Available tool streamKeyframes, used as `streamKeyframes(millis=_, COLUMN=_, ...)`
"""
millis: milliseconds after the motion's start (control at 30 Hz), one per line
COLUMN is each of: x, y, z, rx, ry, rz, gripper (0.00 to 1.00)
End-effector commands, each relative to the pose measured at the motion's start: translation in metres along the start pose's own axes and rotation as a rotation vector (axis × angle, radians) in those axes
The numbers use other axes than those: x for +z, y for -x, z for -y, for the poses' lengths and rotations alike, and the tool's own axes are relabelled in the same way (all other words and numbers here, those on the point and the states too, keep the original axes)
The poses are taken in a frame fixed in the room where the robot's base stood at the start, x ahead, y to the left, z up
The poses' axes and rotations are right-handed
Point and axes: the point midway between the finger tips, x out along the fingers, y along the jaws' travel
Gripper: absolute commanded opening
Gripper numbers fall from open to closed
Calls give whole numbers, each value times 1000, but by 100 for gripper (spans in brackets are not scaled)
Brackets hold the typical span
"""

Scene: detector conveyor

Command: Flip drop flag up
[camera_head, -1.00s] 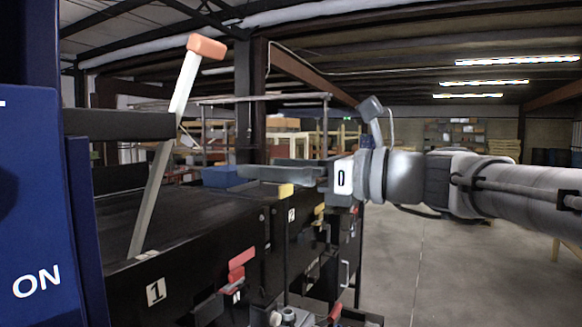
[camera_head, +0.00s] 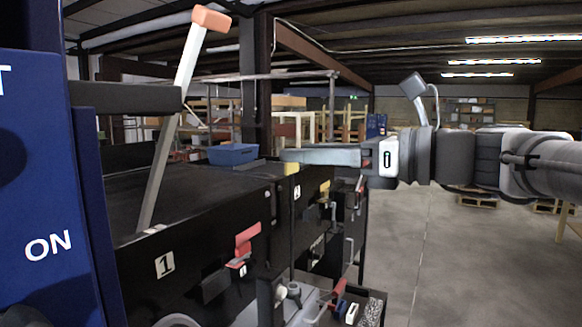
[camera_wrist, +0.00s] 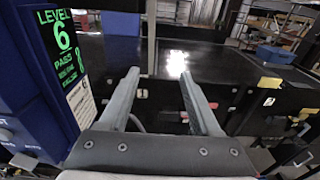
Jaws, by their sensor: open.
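A long pale lever (camera_head: 182,90) with an orange tip (camera_head: 212,19) stands tilted upright beside the conveyor at left in the head view. A red flag-like piece (camera_head: 246,240) sits on the dark conveyor side (camera_head: 205,235), near the label 1. A yellow piece (camera_head: 325,193) is farther along that side. I cannot tell which of these is the drop flag. My gripper (camera_head: 284,156) reaches leftward over the conveyor edge, right of the lever and apart from it. In the wrist view its two fingers (camera_wrist: 160,75) are spread, with nothing between them.
A blue cabinet (camera_head: 35,180) marked ON fills the left edge; it shows in the wrist view with a LEVEL 6 screen (camera_wrist: 63,45). A blue bin (camera_head: 232,154) rests on the conveyor top. Another red piece (camera_head: 338,288) is lower right. The floor (camera_head: 440,260) at right is clear.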

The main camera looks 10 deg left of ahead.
Motion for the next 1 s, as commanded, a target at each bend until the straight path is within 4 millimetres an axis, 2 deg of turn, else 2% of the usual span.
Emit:
streamKeyframes(millis=33, x=-10, y=-29, z=1, rx=7, ry=-8, rz=-38, gripper=53)
streamKeyframes(millis=200, x=-50, y=-126, z=-6, rx=6, ry=-9, rz=-158, gripper=23)
streamKeyframes(millis=333, x=-75, y=-178, z=-20, rx=7, ry=-1, rz=-215, gripper=0)
streamKeyframes(millis=400, x=-83, y=-195, z=-26, rx=6, ry=3, rz=-232, gripper=0)
streamKeyframes(millis=533, x=-91, y=-212, z=-32, rx=5, ry=7, rz=-246, gripper=0)
streamKeyframes(millis=667, x=-95, y=-225, z=-32, rx=6, ry=7, rz=-247, gripper=0)
streamKeyframes(millis=1000, x=-109, y=-282, z=-33, rx=7, ry=7, rz=-246, gripper=0)
